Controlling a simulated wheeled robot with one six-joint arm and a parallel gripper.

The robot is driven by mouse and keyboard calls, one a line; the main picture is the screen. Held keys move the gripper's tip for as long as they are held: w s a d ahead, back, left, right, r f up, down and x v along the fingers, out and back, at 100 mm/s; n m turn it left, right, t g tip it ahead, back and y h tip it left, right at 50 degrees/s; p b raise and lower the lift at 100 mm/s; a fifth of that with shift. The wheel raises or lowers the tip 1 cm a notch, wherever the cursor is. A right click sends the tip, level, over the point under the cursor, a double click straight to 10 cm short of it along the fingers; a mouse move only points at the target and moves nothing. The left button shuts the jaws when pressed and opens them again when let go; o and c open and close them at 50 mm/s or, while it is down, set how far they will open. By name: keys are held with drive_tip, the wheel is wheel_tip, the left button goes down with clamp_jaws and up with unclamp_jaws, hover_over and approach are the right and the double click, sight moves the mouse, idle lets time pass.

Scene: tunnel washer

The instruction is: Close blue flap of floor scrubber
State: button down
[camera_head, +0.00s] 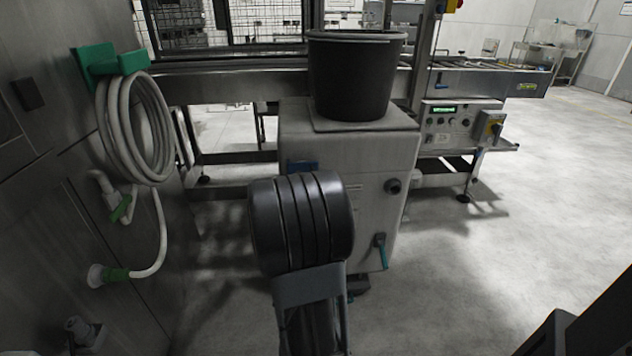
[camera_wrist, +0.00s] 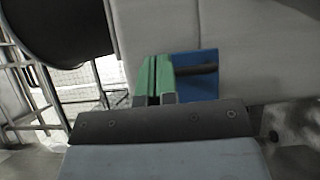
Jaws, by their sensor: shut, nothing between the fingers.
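The pale grey floor scrubber (camera_head: 345,215) stands ahead of my arm. Its blue flap (camera_head: 303,165) shows as a small blue patch on the near side, partly hidden behind my arm in the head view. In the wrist view the blue flap (camera_wrist: 203,72) is just right of my fingers, with a dark bar across it. I cannot tell how far it stands open. My gripper (camera_wrist: 152,80) has green fingertips that are together and empty, close beside the flap; whether they touch it is unclear. In the head view my arm hides the gripper.
A black bucket (camera_head: 352,75) stands on top of the scrubber. A coiled hose (camera_head: 133,130) hangs on a green holder at the left wall. A conveyor frame (camera_head: 225,83) runs behind. The floor at right (camera_head: 520,190) is clear.

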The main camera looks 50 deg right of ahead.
drive_tip(key=shift+s+d+r, duration=0.1)
drive_tip(key=shift+r, duration=0.1)
drive_tip(key=s+a+b, duration=0.6)
drive_tip(key=s+a, duration=0.1)
drive_tip(key=s, duration=0.4)
drive_tip(key=shift+f, duration=0.35)
drive_tip(key=shift+r, duration=0.1)
